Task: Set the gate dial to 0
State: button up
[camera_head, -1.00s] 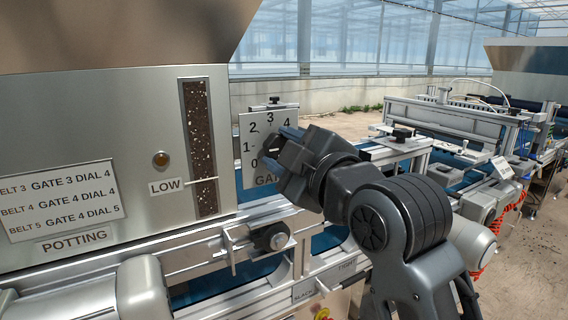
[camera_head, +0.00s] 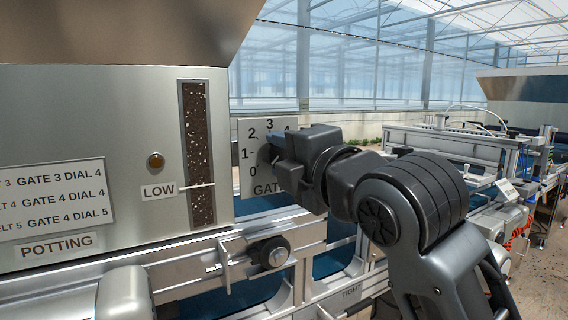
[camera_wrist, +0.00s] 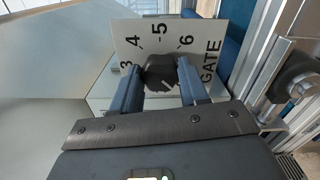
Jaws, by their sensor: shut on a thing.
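The gate dial is a white plate (camera_head: 250,133) marked with numbers, beside the potting hopper in the head view; 0, 1, 2 and 3 show left of my gripper. My gripper (camera_head: 272,150) reaches in from the right and covers the plate's middle and right side. In the wrist view the plate (camera_wrist: 135,33) shows 3, 4, 5, 6 and the word GATE. The dark dial knob (camera_wrist: 160,70) sits between the two fingers of my gripper (camera_wrist: 160,84), which is shut on it. A pale mark shows on the knob; the exact number it points to is unclear.
The hopper panel (camera_head: 110,120) stands left of the dial, with a LOW level window (camera_head: 198,150) and a gate settings sign (camera_head: 55,200). A rail with a black round knob (camera_head: 270,252) runs below. More conveyor equipment (camera_head: 460,145) stands at the right.

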jog(key=shift+f, duration=0.1)
dwell(0.3)
jog(key=o, duration=1.1)
jog(key=shift+c, duration=0.2)
jog(key=shift+s, duration=0.1)
jog(key=v, duration=0.7)
jog(key=shift+s+d+b, duration=0.2)
jog(key=shift+s+b, duration=0.1)
jog(key=shift+b, duration=0.05)
